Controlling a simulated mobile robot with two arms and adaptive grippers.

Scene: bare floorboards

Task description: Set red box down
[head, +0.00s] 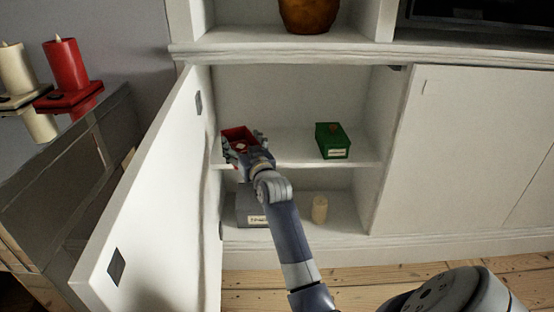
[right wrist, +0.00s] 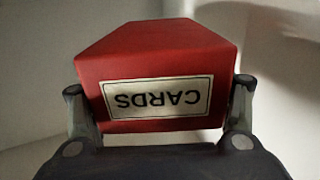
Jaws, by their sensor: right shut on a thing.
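The red box (head: 238,134) is inside the open cabinet, at the left end of the middle shelf (head: 290,157). In the right wrist view the red box (right wrist: 160,60) fills the middle, with its "CARDS" label upside down. My right gripper (head: 243,145) is shut on the red box, with one finger on each side of it; its fingers also show in the right wrist view (right wrist: 158,105). Whether the box's underside touches the shelf cannot be told. My left gripper is not in view.
A green box (head: 333,141) stands on the same shelf to the right, with free shelf between. The open door (head: 150,205) stands close on the left. A closed door (head: 480,150) is at right.

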